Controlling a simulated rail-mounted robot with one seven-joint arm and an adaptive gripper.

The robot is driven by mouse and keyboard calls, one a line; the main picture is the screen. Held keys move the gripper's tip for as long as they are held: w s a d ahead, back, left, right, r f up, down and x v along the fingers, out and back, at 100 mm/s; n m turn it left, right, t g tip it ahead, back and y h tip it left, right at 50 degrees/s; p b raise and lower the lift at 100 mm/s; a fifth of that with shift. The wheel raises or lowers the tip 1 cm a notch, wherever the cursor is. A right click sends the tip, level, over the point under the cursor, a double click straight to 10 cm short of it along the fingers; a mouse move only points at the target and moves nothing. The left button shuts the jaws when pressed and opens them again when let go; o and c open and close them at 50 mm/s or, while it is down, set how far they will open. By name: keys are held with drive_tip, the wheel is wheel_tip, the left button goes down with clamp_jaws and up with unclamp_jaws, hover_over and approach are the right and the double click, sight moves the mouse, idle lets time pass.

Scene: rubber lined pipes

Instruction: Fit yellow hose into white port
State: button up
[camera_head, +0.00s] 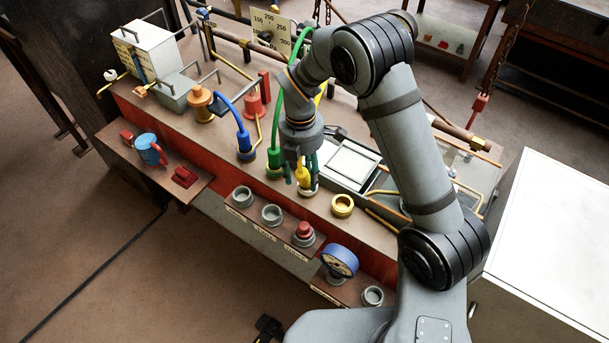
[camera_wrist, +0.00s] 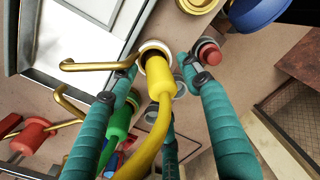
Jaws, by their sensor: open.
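The yellow hose (camera_head: 303,174) hangs beneath my gripper (camera_head: 305,178), with its thick end pointing down at the counter. In the wrist view the hose end (camera_wrist: 158,78) meets the white-rimmed port (camera_wrist: 153,46) and covers part of its opening. I cannot tell how deep it sits. My gripper also shows in the wrist view (camera_wrist: 158,66), its teal fingers apart on both sides of the hose, with visible gaps and no clear grip. A ring under the hose end shows in the head view, partly hidden by the fingers.
The green hose (camera_head: 274,158) and blue hose (camera_head: 245,143) stand in ports to the left. A yellow ring (camera_head: 342,205) is at right. Grey ports (camera_head: 272,214), a red-topped port (camera_head: 304,231) and a blue gauge (camera_head: 340,261) line the front. A framed white panel (camera_head: 353,163) lies behind.

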drive_tip(key=shift+s+f, duration=0.1)
drive_tip(key=shift+f, duration=0.05)
drive_tip(key=shift+c, duration=1.1)
clamp_jaws()
